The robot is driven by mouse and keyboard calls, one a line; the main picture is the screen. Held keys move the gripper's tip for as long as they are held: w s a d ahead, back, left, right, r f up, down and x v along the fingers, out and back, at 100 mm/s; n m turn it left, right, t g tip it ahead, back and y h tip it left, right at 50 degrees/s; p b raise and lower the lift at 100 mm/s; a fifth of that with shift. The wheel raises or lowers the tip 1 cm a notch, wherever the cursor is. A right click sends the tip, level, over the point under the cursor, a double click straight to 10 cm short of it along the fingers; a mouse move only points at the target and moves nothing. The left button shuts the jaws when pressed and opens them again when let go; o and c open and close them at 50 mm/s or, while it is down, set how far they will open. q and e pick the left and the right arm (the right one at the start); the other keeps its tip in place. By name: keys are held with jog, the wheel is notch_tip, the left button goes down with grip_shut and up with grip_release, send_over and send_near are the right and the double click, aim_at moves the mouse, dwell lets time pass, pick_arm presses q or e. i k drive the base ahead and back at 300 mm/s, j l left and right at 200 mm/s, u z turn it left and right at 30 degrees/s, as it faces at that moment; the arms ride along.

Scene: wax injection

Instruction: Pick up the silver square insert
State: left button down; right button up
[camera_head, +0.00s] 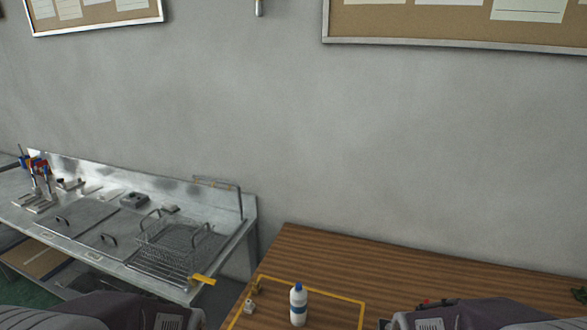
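A small pale, squarish block (249,306) lies on the wooden table, by the left side of a yellow taped outline. It may be the silver square insert, but it is too small to be sure. A small brass-coloured piece (258,286) lies just behind it. Parts of both my arms show at the bottom left and bottom right edges. Neither gripper's fingers can be seen.
A white bottle with a blue cap (298,305) stands upright within the outline on the wooden table (400,268). At left, a metal counter (75,238) carries a wire basket (172,246) and several tools. The table behind the outline is clear.

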aim_at(249, 307)
jog(key=j+z, duration=0.15)
jog(key=j, duration=0.55)
jog(key=j+z, duration=0.2)
jog(key=j, duration=0.45)
jog(key=j+z, duration=0.15)
jog(key=j, duration=0.55)
jog(key=k+j+z, duration=0.15)
jog(key=j, duration=0.5)
